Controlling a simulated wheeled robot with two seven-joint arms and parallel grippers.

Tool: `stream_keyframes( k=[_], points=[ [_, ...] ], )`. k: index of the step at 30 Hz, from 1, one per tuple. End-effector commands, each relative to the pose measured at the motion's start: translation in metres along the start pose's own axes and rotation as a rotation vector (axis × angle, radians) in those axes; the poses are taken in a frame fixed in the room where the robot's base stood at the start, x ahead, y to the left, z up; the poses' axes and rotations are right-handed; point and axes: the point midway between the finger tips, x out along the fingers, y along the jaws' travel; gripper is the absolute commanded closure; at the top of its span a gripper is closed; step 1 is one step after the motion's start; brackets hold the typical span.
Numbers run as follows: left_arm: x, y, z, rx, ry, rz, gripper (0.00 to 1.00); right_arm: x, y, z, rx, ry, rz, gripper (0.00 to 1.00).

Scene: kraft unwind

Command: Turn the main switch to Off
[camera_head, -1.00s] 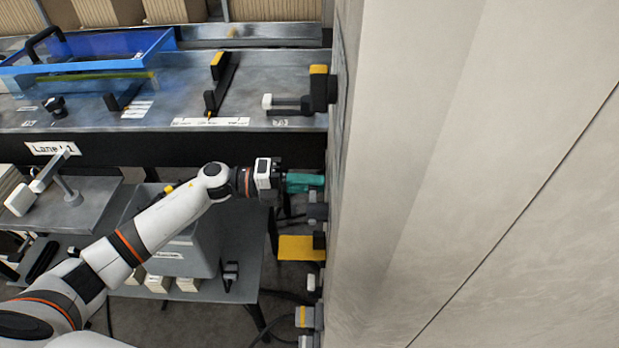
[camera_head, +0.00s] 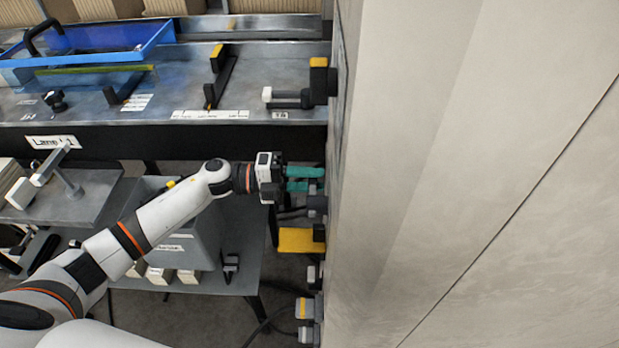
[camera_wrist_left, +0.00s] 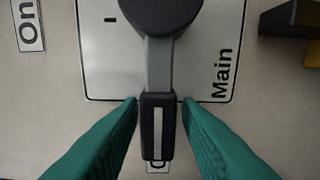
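The main switch shows in the left wrist view on a pale plate (camera_wrist_left: 110,60) marked "Main". Its round dark hub (camera_wrist_left: 160,12) is at the top edge, and its handle (camera_wrist_left: 158,125) points straight down the picture. The handle's tip covers most of a label (camera_wrist_left: 157,166); an "On" label (camera_wrist_left: 27,25) is at upper left. My left gripper (camera_wrist_left: 160,100) has its green fingers on either side of the handle, with small gaps, open. In the head view my left gripper (camera_head: 305,179) is at the cabinet's side, fingers apart; the switch is hidden there. My right gripper is not in view.
The tall beige cabinet (camera_head: 470,150) fills the right. Other parts stick out of its side, including a yellow block (camera_head: 300,241) below my gripper and a dark yellow-topped one (camera_head: 319,80) above. A metal bench (camera_head: 180,90) with a blue tray (camera_head: 100,42) lies behind my arm.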

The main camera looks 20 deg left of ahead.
Motion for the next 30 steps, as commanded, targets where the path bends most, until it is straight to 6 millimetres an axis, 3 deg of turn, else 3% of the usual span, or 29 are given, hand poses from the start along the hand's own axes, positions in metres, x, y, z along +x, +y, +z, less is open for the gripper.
stream_keyframes(
  k=[13,24,30],
  points=[
    [-0.008,-0.002,0.0,0.004,0.0,-0.002,0.6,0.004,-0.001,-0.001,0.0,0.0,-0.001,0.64],
    [-0.082,-0.005,0.0,0.002,0.001,-0.005,0.6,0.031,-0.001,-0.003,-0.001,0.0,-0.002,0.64],
    [-0.111,-0.003,0.0,0.003,0.0,-0.003,0.6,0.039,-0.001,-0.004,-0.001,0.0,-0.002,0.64]
  ],
)
